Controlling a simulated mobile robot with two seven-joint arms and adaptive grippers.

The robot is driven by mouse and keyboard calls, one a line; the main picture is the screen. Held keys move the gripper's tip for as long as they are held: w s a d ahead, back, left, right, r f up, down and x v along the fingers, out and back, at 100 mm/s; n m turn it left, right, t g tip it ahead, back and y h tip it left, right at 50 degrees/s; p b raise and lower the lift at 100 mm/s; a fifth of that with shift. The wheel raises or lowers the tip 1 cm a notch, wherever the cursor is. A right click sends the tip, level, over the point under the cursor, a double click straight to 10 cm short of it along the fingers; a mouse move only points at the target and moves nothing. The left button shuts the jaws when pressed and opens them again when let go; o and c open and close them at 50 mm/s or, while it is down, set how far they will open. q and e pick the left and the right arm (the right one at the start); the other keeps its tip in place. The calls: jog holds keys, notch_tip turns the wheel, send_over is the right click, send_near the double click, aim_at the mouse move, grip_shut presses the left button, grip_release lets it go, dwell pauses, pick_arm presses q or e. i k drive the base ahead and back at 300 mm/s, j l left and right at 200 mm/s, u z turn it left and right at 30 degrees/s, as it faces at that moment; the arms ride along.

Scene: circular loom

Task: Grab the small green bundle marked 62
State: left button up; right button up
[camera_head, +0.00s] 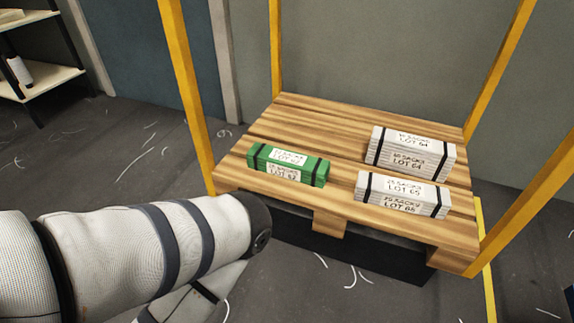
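The small green bundle (288,165) lies on the wooden pallet (325,117), towards its front left. It has black straps near both ends and white labels that seem to read LOT 62. One of my arms reaches in from the left, in front of the pallet, and its dark rounded joint is lower left of the green bundle, apart from it. No gripper fingers show in the head view. Nothing touches the green bundle except the pallet under it.
Two white strapped bundles share the pallet: LOT 64 (411,153) at the back right and LOT 65 (402,194) at the front right. Yellow posts (186,90) stand at the pallet's corners. A shelf (42,78) is at the far left. Pale scraps litter the dark floor.

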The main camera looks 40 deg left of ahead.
aim_at(314, 171)
jog(key=j+z, duration=0.25)
jog(key=j, duration=1.3)
jog(key=j+z, duration=0.2)
jog(key=j, duration=1.3)
jog(key=k, duration=0.05)
